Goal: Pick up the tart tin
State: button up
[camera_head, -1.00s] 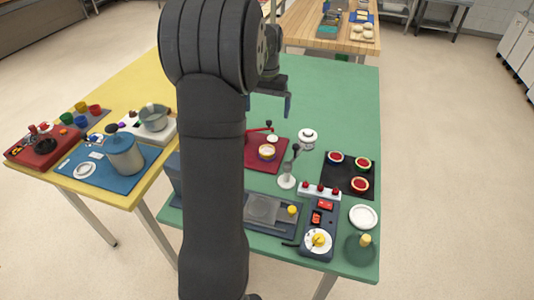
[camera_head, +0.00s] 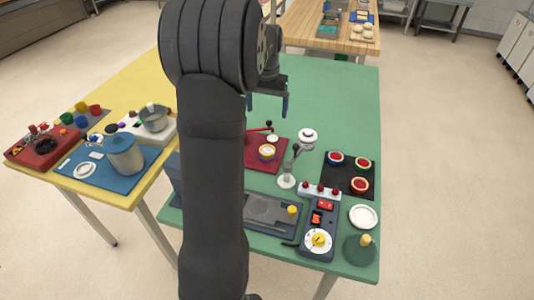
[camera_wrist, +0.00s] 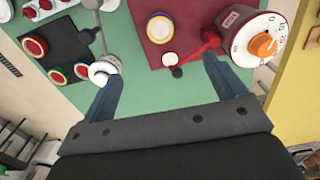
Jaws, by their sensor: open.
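I cannot tell for sure which item is the tart tin. A small round dish with a yellow and pale rim (camera_head: 267,152) sits on the dark red mat (camera_head: 282,163); it also shows in the wrist view (camera_wrist: 160,27). Small round dishes with red centres and a blue (camera_head: 335,158), a green (camera_head: 364,163) and a red rim (camera_head: 360,184) sit on the black mat. My gripper (camera_head: 268,104) is open and empty above the green table, on the far side of the mats. In the wrist view its two fingers (camera_wrist: 165,85) are wide apart.
A white and silver stand (camera_head: 287,180) and a white-topped round item (camera_head: 308,138) stand between the mats. A red dial box with an orange knob (camera_wrist: 264,45) is near the fingers. A white plate (camera_head: 363,216) lies at right. The far green table (camera_head: 345,100) is clear.

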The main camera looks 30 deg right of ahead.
jog(key=shift+c, duration=1)
jog(key=m, duration=0.9)
send_over(267, 154)
notch_tip(267, 154, down, 12)
jog(key=shift+w+d+r, duration=0.15)
jog(key=shift+r, duration=0.05)
notch_tip(267, 154, down, 6)
jog(key=shift+r, duration=0.2)
